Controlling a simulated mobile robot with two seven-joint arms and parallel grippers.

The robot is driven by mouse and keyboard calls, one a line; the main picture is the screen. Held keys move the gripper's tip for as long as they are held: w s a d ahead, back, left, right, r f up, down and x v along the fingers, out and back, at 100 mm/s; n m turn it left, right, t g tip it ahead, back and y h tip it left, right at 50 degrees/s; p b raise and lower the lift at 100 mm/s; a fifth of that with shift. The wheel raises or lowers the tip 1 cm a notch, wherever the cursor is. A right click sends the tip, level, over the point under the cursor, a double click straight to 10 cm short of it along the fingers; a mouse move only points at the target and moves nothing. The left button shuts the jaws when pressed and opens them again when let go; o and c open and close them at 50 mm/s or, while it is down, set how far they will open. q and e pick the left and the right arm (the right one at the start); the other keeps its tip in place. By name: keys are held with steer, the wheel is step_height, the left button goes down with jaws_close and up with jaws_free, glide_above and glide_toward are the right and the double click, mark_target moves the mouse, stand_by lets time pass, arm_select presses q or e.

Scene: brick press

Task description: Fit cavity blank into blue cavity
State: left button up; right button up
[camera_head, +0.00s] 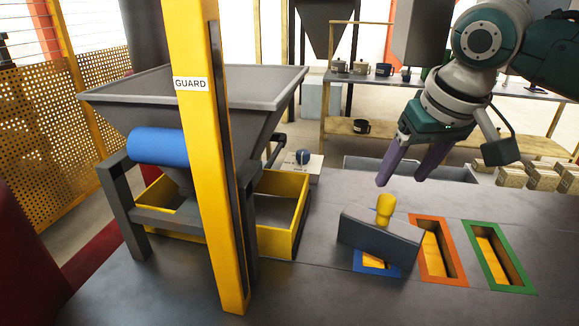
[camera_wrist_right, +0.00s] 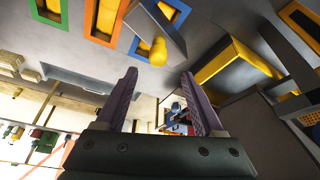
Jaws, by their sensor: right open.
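The cavity blank (camera_head: 375,238) is a dark grey block with a yellow knob (camera_head: 385,207) upright on top. It lies askew across the blue-framed cavity (camera_head: 374,270) and hides much of it, with yellow showing inside. In the right wrist view the blank (camera_wrist_right: 152,22) crosses the blue frame (camera_wrist_right: 172,13), whose edges show on both sides, so it does not sit inside. My right gripper (camera_head: 402,181) is open and empty, above and behind the knob and apart from it. In its wrist view the knob (camera_wrist_right: 158,52) shows beyond the fingertips. My left gripper is not in view.
Orange (camera_head: 428,226) and green (camera_head: 483,232) framed cavities lie to the right of the blue one. A yellow post marked GUARD (camera_head: 207,160) and a grey hopper (camera_head: 125,92) over a yellow box (camera_head: 272,241) stand left. The front of the table is clear.

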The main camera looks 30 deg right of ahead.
mark_target(389, 199)
steer(key=x, duration=0.3)
steer(key=shift+w+d+f, duration=0.1)
steer(key=shift+d, duration=0.05)
steer(key=shift+x, duration=3.3)
jaws_close()
